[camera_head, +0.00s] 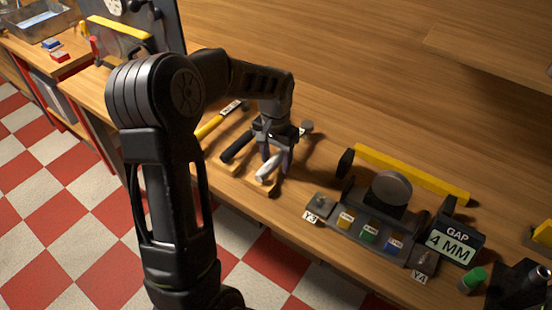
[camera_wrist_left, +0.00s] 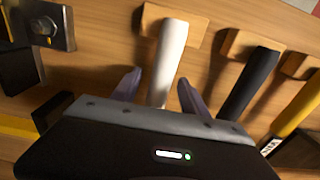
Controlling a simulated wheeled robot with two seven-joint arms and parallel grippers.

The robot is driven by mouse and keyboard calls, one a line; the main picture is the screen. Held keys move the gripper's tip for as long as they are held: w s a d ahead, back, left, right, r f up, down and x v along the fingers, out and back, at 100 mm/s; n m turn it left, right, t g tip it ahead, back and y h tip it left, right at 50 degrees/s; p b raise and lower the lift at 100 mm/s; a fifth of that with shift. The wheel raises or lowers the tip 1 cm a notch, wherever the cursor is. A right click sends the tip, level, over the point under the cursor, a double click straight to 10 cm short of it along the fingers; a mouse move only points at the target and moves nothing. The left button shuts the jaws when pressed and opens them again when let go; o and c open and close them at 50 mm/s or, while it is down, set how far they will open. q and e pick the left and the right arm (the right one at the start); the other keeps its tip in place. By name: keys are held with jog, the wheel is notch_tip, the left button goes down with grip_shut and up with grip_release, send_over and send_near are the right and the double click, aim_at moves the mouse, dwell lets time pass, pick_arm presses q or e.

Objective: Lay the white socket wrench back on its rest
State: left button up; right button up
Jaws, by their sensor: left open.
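The white socket wrench (camera_head: 266,174) lies on the bench, its white handle pointing to the front edge. In the left wrist view its handle (camera_wrist_left: 170,55) lies across a wooden rest (camera_wrist_left: 198,22). My left gripper (camera_head: 275,160) is over the wrench with its fingers open. In the left wrist view the fingers (camera_wrist_left: 157,82) stand on either side of the handle, with visible gaps. The wrench's far end is partly hidden by the gripper. My right gripper is not in view.
A black-handled tool (camera_head: 236,148) and a yellow-handled tool (camera_head: 209,126) lie alongside to the left, on similar rests. To the right stands a fixture with a yellow bar (camera_head: 410,172), a grey disc (camera_head: 391,188) and a "GAP 4 MM" display (camera_head: 450,246). A green-capped item (camera_head: 473,278) stands nearby.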

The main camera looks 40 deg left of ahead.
pick_arm(q)
notch_tip(320, 180, up, 8)
jog(key=shift+s+f+b, duration=0.1)
jog(key=shift+b, duration=0.2)
dwell(0.4)
dwell(0.4)
